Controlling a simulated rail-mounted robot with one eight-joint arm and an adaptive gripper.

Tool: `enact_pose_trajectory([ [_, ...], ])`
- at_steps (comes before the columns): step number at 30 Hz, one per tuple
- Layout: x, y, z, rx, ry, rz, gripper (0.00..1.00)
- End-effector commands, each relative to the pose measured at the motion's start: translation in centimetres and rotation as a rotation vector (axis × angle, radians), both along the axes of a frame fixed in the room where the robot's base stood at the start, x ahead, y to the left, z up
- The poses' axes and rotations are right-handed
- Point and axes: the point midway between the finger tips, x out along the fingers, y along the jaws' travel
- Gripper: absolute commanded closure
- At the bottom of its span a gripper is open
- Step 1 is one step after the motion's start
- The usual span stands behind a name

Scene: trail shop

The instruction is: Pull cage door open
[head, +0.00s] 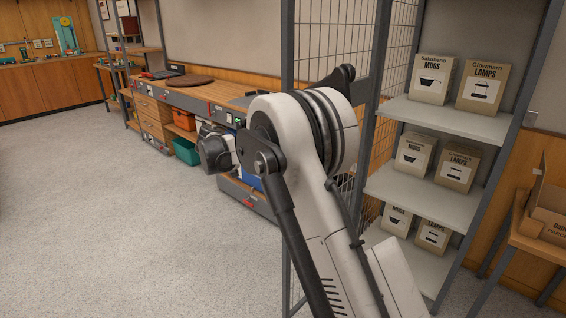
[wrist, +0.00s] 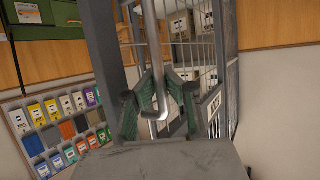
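The grey cage has a wire-mesh panel (head: 338,40) in a dark frame behind my arm in the head view. In the wrist view the mesh (wrist: 203,55) stands to the right of a thick grey post (wrist: 103,45). A pale metal bar handle (wrist: 152,60) comes down from the top and bends at its lower end. My gripper (wrist: 163,92) is around the handle, with one green-padded finger on each side. The fingers look apart, and firm contact with the bar is not clear. My arm hides the gripper's fingers in the head view. How far the door stands open is unclear.
Shelves (head: 450,117) with boxed mugs and lamps stand right of the mesh. A wooden workbench (head: 225,92) runs along the back wall. A wooden table (head: 545,240) with a carton is at far right. The floor (head: 120,210) at left is clear.

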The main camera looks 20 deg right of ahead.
Motion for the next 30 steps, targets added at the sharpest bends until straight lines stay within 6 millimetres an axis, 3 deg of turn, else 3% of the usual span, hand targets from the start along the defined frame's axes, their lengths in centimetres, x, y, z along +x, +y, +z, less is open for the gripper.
enact_pose_trajectory([
  [8,-0.1,0.7,-0.3,0.007,0.004,0.004,1.0],
  [14,-0.1,0.5,-0.2,0.005,0.003,0.003,0.71],
  [23,0.0,0.4,0.0,0.003,0.001,0.003,0.7],
  [30,0.1,3.0,1.0,0.003,0.002,0.006,0.7],
])
